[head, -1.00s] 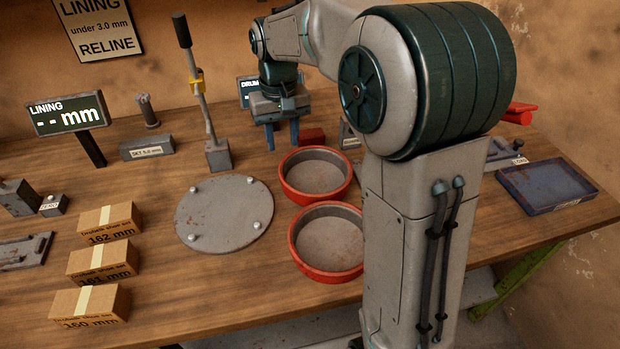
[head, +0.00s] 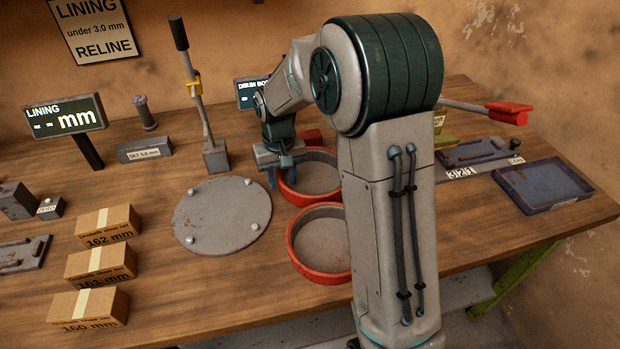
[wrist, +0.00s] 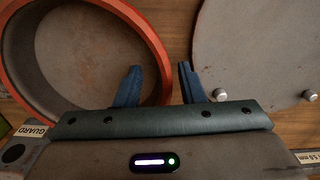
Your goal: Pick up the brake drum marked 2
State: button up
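Two round drums with red outer walls and grey insides stand on the bench: a far drum (head: 317,190) and a near drum (head: 300,262). No number is readable on either, so I cannot tell which is marked 2. My gripper (head: 279,173) is at the far drum's left rim, pointing down. In the wrist view my gripper (wrist: 160,84) is open, with its two blue fingers apart. The red rim of a drum (wrist: 155,45) passes between the fingers in that picture; contact cannot be told. My arm hides the right side of the near drum.
A grey round plate with studs (head: 222,214) lies left of the drums. A lever stand (head: 214,157) rises behind it. Cartons (head: 108,225) stand at the left. A blue tray (head: 545,184) and a red-ended bar (head: 508,112) are at the right. Bare wood shows at the front.

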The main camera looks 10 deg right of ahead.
jog(key=shift+f, duration=0.7)
grip_shut()
dwell(0.6)
jog(key=shift+r, duration=0.1)
